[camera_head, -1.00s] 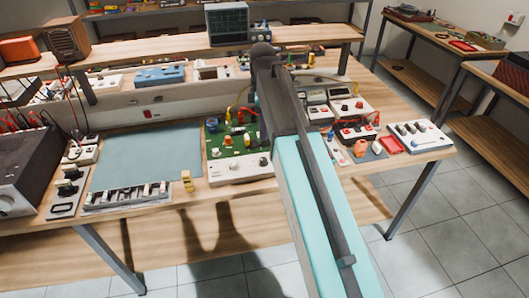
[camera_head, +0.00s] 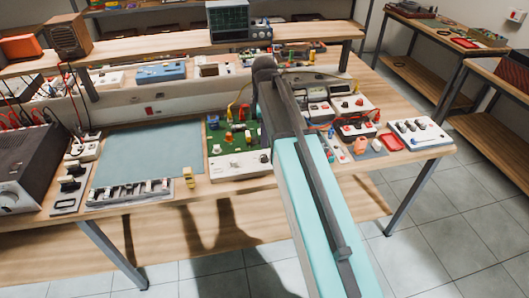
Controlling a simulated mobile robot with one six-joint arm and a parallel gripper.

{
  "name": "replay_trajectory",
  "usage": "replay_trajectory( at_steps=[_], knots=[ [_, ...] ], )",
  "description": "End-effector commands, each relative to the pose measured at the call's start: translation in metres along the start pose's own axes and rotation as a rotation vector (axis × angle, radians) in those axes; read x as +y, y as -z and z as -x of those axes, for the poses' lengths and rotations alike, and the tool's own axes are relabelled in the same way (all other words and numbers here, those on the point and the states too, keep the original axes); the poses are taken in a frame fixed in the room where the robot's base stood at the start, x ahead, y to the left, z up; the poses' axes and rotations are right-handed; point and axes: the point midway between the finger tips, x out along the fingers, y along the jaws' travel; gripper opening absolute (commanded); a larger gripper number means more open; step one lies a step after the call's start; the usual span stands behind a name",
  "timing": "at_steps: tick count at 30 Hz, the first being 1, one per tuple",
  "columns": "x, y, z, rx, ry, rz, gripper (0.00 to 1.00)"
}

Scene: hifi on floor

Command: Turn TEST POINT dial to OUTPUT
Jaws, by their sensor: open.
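A green circuit board (camera_head: 231,139) with coloured parts lies on the bench, left of my arm. Its white front panel (camera_head: 236,167) carries small knobs, one of them a dark knob (camera_head: 264,158) near my arm. The labels are too small to read, so I cannot tell which knob is the TEST POINT dial or where it points. My arm reaches from the bottom right up over the bench and covers the board's right side. My gripper is hidden behind the arm.
A blue-grey mat (camera_head: 147,153) lies left of the board, with a switch strip (camera_head: 130,192) and a small yellow object (camera_head: 188,178) at its front. An oscilloscope (camera_head: 230,20) stands on the shelf behind.

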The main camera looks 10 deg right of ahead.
Motion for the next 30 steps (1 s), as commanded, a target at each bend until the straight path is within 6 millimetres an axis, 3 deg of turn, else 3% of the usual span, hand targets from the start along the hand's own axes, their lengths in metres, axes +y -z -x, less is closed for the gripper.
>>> replay_trajectory(
  at_steps=[21,30],
  knots=[
    [-0.001,-0.001,-0.072,0.0,0.002,-0.002,0.42],
    [0.0,-0.002,-0.09,0.0,0.001,-0.002,0.42]
  ],
)
